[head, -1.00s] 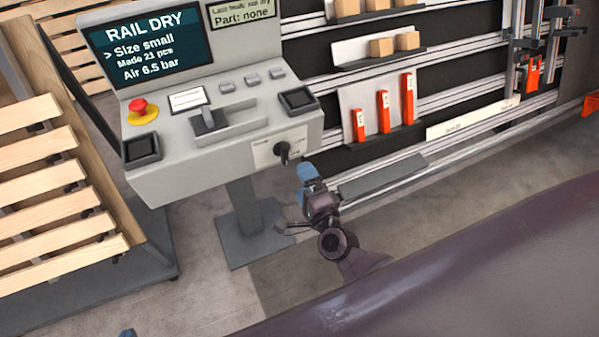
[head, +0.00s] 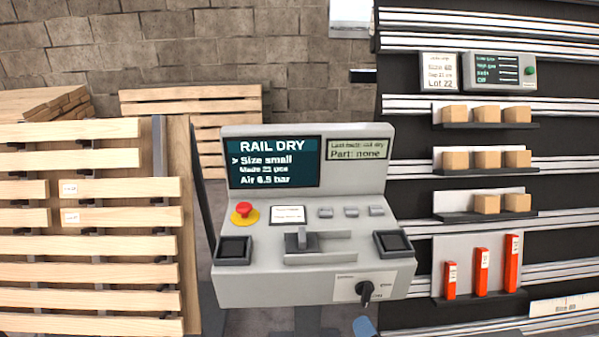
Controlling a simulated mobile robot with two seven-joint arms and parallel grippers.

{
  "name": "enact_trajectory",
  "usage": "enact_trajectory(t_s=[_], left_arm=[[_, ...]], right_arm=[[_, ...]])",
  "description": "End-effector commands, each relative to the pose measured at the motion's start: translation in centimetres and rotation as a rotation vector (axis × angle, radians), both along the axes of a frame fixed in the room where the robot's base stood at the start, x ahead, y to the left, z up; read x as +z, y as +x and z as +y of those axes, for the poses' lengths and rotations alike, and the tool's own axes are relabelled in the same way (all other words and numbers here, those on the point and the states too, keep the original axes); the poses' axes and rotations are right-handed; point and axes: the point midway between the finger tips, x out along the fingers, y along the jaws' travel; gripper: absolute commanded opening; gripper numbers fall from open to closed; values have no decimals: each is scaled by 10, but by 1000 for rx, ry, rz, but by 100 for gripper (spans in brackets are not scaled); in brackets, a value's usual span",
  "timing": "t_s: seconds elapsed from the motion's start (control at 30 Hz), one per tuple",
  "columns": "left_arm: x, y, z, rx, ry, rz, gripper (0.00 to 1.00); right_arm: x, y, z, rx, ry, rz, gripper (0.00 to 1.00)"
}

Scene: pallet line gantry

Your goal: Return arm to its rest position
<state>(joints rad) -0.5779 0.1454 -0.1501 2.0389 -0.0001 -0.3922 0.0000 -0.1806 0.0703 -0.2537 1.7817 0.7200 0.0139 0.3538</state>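The grey control console (head: 300,262) stands in the middle of the head view. Its black rotary knob (head: 366,291) is on the front face at the lower right, with its handle pointing down. Only a blue fingertip of my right gripper (head: 364,327) shows, at the bottom edge just below the knob. It looks apart from the knob, and the rest of that gripper and its arm are out of the picture. Whether it is open or shut does not show. My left gripper is not in view.
The console screen (head: 272,162) reads "RAIL DRY", size small. A red stop button (head: 244,210) and a lever (head: 302,240) sit on the console top. Wooden slats (head: 90,245) stand at left. A rack (head: 400,210) with wooden blocks and orange-red pieces (head: 481,271) is at right.

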Motion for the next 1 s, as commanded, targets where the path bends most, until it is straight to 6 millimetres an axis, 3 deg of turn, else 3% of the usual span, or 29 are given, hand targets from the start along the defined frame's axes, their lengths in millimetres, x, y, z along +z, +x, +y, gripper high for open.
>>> enact_trajectory(t_s=[0.17,0.3,0.43,0.53,0.7,1.0], left_arm=[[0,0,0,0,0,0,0],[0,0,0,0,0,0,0],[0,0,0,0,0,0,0],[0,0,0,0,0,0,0],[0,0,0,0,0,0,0],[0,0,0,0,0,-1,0]], right_arm=[[-11,-29,-17,107,-495,43,100],[-28,-65,-48,165,-845,128,100],[-41,-106,-82,196,-1081,230,100],[-46,-132,-101,196,-1150,281,100],[-59,-163,-113,208,-1156,343,100],[-63,-172,-114,213,-1151,360,100]])
